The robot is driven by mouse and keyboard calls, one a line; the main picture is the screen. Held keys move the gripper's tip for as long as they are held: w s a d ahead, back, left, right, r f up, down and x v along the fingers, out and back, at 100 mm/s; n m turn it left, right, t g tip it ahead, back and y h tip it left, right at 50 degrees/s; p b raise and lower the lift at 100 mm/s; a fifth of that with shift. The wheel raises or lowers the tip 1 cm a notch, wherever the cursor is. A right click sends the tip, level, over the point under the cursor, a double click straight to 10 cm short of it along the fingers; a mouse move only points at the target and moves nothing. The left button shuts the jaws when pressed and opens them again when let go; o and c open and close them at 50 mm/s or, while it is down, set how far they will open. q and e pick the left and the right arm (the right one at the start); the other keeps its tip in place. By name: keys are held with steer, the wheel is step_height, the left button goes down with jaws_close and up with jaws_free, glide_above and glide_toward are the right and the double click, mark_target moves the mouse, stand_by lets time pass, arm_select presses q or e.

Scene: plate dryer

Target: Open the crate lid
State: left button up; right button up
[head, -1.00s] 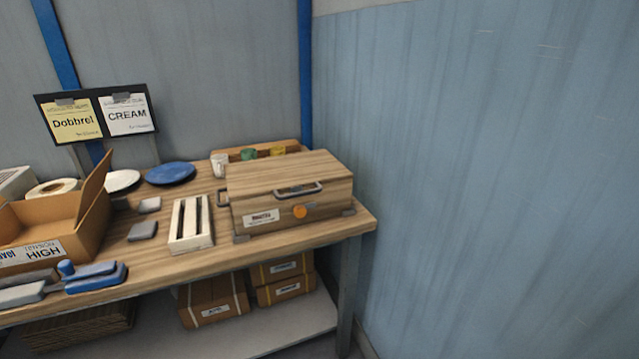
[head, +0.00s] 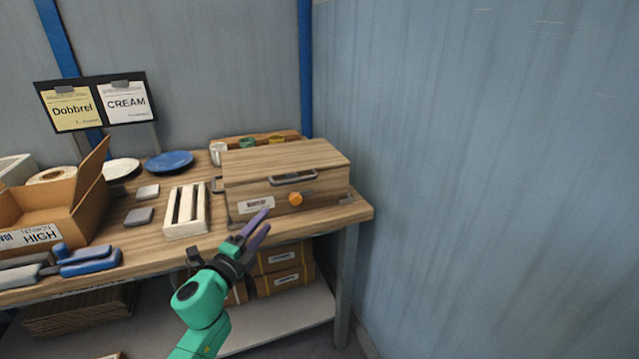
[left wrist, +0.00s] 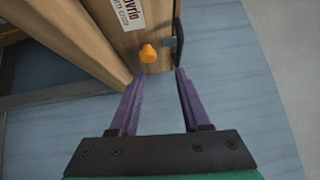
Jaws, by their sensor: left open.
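The wooden crate (head: 240,203) stands at the right end of the workbench, its lid (head: 285,158) shut. A dark metal handle (head: 293,178) sits on the lid's front edge, with an orange knob (head: 296,199) below it on the front face. In the left wrist view the orange knob (left wrist: 148,54) and the dark handle (left wrist: 178,45) lie beyond the fingertips. My left gripper (head: 262,221) is open and empty, in front of the crate's front face and apart from it. Its purple fingers also show in the left wrist view (left wrist: 158,80). My right gripper is not in view.
A white slatted rack (head: 186,211) stands left of the crate. An open cardboard box (head: 60,205), a blue plate (head: 169,161) and a blue tool (head: 88,262) lie further left. A blue wall (head: 480,180) closes off the right side. Cardboard boxes (head: 284,272) sit on the shelf below.

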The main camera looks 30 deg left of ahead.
mark_target(296, 179)
arm_select(q)
steer(key=shift+m+t+h, duration=0.3)
steer(key=shift+m+t, duration=0.1)
steer(key=shift+m, duration=0.3)
steer(key=w+r, duration=0.1)
steer(key=w, duration=0.3)
steer(key=w+r+p, duration=0.1)
steer(key=w+r, duration=0.1)
steer(key=w, duration=0.3)
steer(key=w+a+r+p, duration=0.1)
steer(key=w, duration=0.4)
steer(key=shift+w+r, duration=0.2)
steer(key=shift+r, duration=0.2)
jaws_close()
steer(key=shift+d+f, duration=0.1)
